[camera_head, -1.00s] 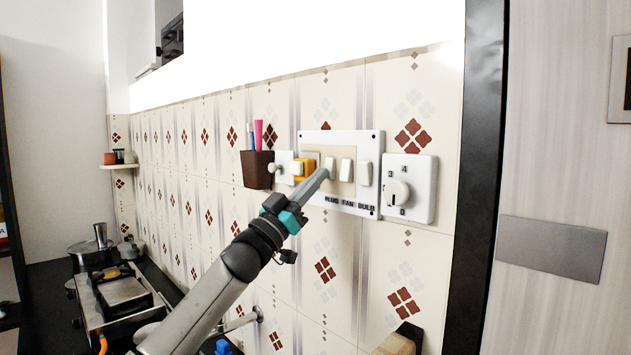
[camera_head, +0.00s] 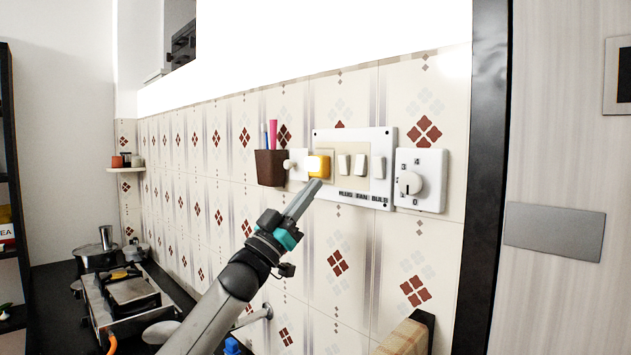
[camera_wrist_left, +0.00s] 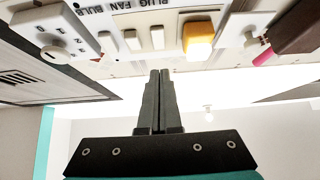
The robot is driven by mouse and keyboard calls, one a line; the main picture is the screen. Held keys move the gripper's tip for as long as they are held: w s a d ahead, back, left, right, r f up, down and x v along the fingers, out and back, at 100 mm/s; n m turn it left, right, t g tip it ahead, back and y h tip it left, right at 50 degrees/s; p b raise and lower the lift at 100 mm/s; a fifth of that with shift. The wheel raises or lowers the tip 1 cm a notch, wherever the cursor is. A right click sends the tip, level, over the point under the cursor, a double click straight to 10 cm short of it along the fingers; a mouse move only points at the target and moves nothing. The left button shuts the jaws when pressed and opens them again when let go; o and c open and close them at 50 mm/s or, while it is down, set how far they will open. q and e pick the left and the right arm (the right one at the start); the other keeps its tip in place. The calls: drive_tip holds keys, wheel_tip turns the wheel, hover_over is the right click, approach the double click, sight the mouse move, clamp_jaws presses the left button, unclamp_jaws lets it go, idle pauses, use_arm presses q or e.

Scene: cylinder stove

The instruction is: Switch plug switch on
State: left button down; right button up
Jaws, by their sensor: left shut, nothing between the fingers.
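The white switch panel (camera_head: 353,139) is on the tiled wall, with the words PLUG, FAN and BULB along its lower edge. The plug switch (camera_head: 343,165) is the leftmost rocker, just right of the yellow plug (camera_head: 319,166). In the left wrist view the panel is upside down; the plug switch (camera_wrist_left: 157,37) is beside the yellow plug (camera_wrist_left: 198,38). Its rocker position is too small to tell. My left gripper (camera_head: 317,183) is shut and empty, its tip just below the yellow plug in the head view. It also shows in the left wrist view (camera_wrist_left: 160,73), appearing apart from the panel.
A dial box (camera_head: 421,180) is right of the panel. A brown holder (camera_head: 270,168) with a pink item hangs left of it. A stove (camera_head: 122,300) is at lower left. A wooden block (camera_head: 403,338) is below. The wall beneath the panel is mostly clear.

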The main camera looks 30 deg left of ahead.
use_arm(q)
wheel_tip(320, 180, down, 7)
drive_tip(key=s+b, duration=0.1)
drive_tip(key=s, duration=0.1)
drive_tip(key=shift+s+a+r+b, duration=0.25)
drive_tip(key=shift+a+b, duration=0.1)
drive_tip(key=shift+a, duration=0.1)
use_arm(e)
drive_tip(key=shift+w+f, duration=0.35)
drive_tip(key=shift+f, duration=0.2)
drive_tip(key=shift+w+f, duration=0.3)
drive_tip(key=shift+f, duration=0.25)
